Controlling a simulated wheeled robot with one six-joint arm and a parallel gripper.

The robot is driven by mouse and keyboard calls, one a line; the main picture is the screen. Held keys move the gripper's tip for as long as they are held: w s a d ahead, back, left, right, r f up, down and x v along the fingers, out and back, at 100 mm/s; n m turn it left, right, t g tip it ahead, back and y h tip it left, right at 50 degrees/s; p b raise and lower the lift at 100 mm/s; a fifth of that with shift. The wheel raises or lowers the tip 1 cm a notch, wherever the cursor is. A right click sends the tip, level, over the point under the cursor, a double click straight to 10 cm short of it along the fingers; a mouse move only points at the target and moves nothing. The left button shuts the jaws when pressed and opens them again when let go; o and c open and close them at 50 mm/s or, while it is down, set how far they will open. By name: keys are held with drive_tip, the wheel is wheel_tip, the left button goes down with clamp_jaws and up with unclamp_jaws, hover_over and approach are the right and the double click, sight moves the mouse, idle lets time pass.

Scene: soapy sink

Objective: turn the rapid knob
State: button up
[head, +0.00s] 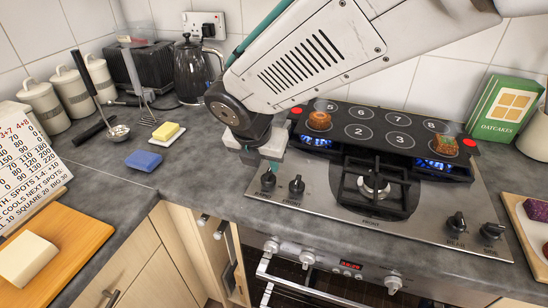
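The steel hob (345,210) has two black knobs on its left front, the outer left knob (268,181) and the inner left knob (297,185). Two more stand on its right front, the inner right knob (456,222) and the outer right knob (491,230). The small labels under the knobs are too small to read surely, so I cannot tell which is the rapid knob. My gripper (262,158) points down just above and behind the left pair, apart from the knobs as far as I see. My wrist hides most of the fingers, so their opening is unclear.
A black numbered plate (385,137) lies over the rear burners, with blue flames beneath and two food pieces on it. A kettle (191,70), blue sponge (143,160) and butter dish (166,132) are left. Counter between sponge and hob is clear.

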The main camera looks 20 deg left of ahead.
sight(268, 173)
drive_tip(key=shift+x, duration=2.05)
drive_tip(key=shift+d, duration=0.1)
clamp_jaws()
